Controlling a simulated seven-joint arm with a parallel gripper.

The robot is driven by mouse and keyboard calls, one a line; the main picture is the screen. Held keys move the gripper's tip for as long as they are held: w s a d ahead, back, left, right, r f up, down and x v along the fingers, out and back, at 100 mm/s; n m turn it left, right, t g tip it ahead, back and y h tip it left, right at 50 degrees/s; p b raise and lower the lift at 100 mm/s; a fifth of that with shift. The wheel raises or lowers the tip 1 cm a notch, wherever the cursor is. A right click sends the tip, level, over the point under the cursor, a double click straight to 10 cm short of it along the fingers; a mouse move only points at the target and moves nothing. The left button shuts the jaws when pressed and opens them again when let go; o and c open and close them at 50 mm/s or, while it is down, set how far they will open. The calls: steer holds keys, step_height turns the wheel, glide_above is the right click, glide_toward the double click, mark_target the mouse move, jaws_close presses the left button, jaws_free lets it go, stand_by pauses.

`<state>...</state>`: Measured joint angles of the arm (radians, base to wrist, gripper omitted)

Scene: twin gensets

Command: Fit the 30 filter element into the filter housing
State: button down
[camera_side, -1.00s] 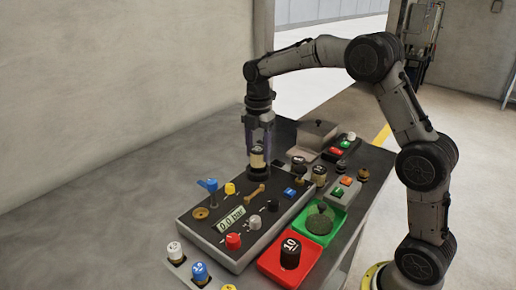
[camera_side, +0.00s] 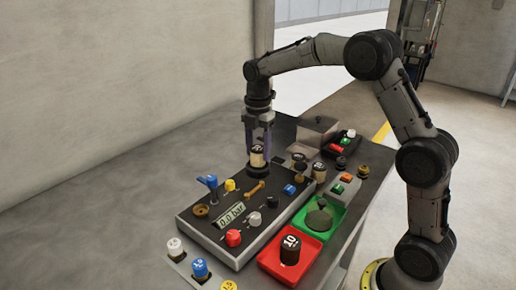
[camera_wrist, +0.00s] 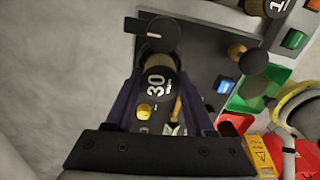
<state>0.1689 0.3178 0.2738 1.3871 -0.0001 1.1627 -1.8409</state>
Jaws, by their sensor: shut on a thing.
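The 30 filter element (camera_wrist: 157,86) has a black top marked 30 and a pale pleated body. In the side view the element (camera_side: 257,157) is upright at the back of the grey panel. My gripper (camera_side: 259,143) points down and is shut on it; the gripper's fingers (camera_wrist: 158,98) flank it in the wrist view. The filter housing (camera_side: 258,171) appears as a dark round base directly under the element. The fingers and element hide its opening, so I cannot tell how far the element is inside.
The panel carries a blue lever (camera_side: 207,184), a red knob (camera_side: 233,238), a brass wrench-like part (camera_side: 255,189) and a pressure display (camera_side: 230,215). A red tray (camera_side: 268,263) with a 10-marked element and a green tray (camera_side: 337,226) stand to the right.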

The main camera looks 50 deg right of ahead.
steer(key=shift+f, duration=1)
stand_by(1.2)
jaws_free()
stand_by(0.3)
steer(key=shift+r, duration=0.1)
steer(key=shift+r, duration=3.4)
